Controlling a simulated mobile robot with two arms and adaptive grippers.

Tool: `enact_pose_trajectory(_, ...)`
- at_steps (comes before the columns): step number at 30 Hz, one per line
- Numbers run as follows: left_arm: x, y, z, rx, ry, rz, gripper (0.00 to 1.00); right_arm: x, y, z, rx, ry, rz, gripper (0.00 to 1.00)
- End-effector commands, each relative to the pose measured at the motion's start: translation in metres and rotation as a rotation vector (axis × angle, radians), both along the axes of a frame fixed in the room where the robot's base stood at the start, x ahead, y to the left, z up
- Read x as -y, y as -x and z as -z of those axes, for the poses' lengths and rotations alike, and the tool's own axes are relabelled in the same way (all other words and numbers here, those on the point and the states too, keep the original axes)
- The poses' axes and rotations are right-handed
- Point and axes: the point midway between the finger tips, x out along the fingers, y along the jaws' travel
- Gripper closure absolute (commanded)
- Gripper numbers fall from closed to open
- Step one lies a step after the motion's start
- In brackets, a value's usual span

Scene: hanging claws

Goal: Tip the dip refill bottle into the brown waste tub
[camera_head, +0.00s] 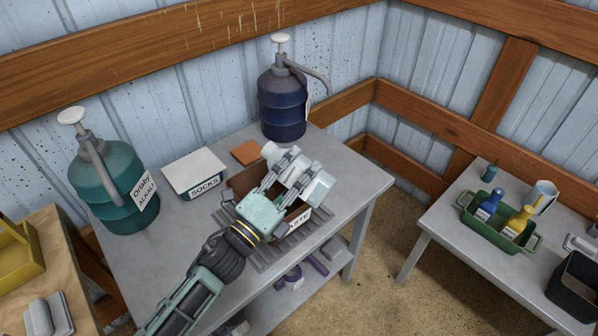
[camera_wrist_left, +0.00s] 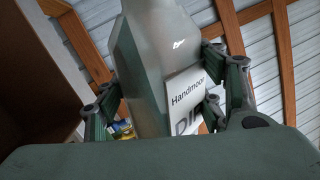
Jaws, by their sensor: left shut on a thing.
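The dip refill bottle (camera_head: 319,187) is pale and greyish white. In the left wrist view the bottle (camera_wrist_left: 140,65) bears a white label reading "Handmoor" and, partly hidden, "DIP". My left gripper (camera_head: 292,172) is shut around it, with a finger on either side. The bottle lies tipped across the top of the brown waste tub (camera_head: 241,184), its ends showing on both sides of the fingers. The tub's label (camera_head: 298,222) partly shows, reading "ASTE". My gripper and the bottle hide much of the tub's inside. I cannot tell whether liquid is flowing. My right gripper is not in view.
The tub stands on a ribbed grey mat (camera_head: 262,262) on a grey table. Close by are a "SOCKS" box (camera_head: 195,172), an orange-brown square (camera_head: 246,152), a green pump container (camera_head: 112,190) and a dark blue one (camera_head: 282,105). A green caddy (camera_head: 492,228) stands on the right table.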

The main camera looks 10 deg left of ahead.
Motion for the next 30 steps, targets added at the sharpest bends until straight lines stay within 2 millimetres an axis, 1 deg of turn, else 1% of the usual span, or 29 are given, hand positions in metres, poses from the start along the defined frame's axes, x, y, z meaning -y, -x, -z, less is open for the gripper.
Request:
enact_pose_trajectory(5,0.0,0.0,0.0,-0.003,0.009,0.0,0.99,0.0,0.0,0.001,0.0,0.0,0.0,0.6)
enact_pose_trajectory(12,0.0,0.0,0.006,-0.039,0.085,0.0,0.99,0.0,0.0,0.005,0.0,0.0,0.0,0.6)
enact_pose_trajectory(23,0.0,0.0,0.007,-0.047,0.1,0.0,0.99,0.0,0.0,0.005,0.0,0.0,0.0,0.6)
enact_pose_trajectory(30,0.0,0.0,0.013,-0.082,0.177,0.001,0.99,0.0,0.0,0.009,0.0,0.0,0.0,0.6)
